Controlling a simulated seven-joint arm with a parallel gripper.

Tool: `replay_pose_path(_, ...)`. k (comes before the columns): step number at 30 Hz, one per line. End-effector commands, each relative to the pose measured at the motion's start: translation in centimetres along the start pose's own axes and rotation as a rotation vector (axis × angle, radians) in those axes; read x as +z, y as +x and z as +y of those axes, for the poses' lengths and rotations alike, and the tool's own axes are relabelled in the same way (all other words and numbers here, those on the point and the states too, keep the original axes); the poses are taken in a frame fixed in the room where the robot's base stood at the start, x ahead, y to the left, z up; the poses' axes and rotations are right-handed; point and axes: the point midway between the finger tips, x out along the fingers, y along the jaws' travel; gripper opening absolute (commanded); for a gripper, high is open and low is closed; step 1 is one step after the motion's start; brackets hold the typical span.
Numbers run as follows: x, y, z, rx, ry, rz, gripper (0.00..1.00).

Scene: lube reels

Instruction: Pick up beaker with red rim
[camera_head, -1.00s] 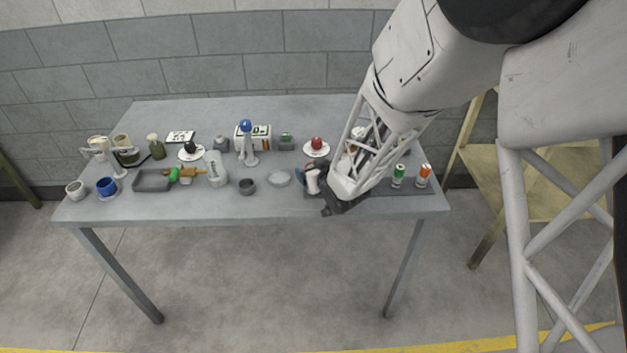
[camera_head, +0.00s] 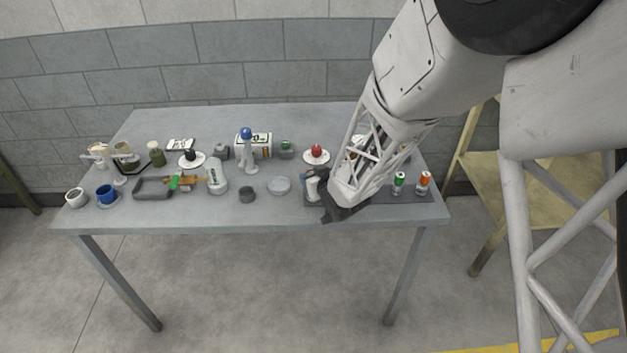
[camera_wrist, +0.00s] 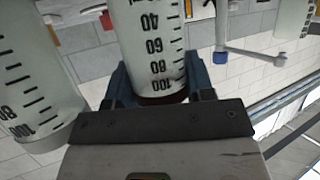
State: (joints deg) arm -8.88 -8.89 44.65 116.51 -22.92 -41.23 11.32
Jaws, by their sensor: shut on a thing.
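In the wrist view, a pale graduated beaker (camera_wrist: 152,45) with black scale marks and a dark reddish rim (camera_wrist: 168,98) stands between the blue fingers of my gripper (camera_wrist: 158,76). My gripper is shut on this beaker near its rim end. The beaker's far end runs out of the top of the frame. In the head view, a small white body (camera_head: 312,188) shows beside my dark gripper (camera_head: 325,200) at the table's front right. My arm hides part of this area, and the rim colour cannot be told there.
In the wrist view, a second graduated beaker (camera_wrist: 35,105) with a grey rim is close on the left.

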Motion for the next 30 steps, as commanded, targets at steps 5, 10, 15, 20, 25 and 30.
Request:
replay_pose_path(5,-1.2,-0.4,0.0,0.0,-0.002,0.003,0.26)
replay_pose_path(10,-3.1,-1.3,0.0,0.001,0.0,0.003,0.26)
replay_pose_path(15,-2.4,-3.3,-0.5,0.001,0.0,0.001,0.26)
replay_pose_path(20,-1.7,-5.7,-1.0,0.001,0.0,0.001,0.26)
replay_pose_path(25,-0.9,-8.5,-1.7,0.0,0.0,0.002,0.26)
replay_pose_path(30,0.0,-11.1,-2.3,0.0,0.0,0.002,0.26)
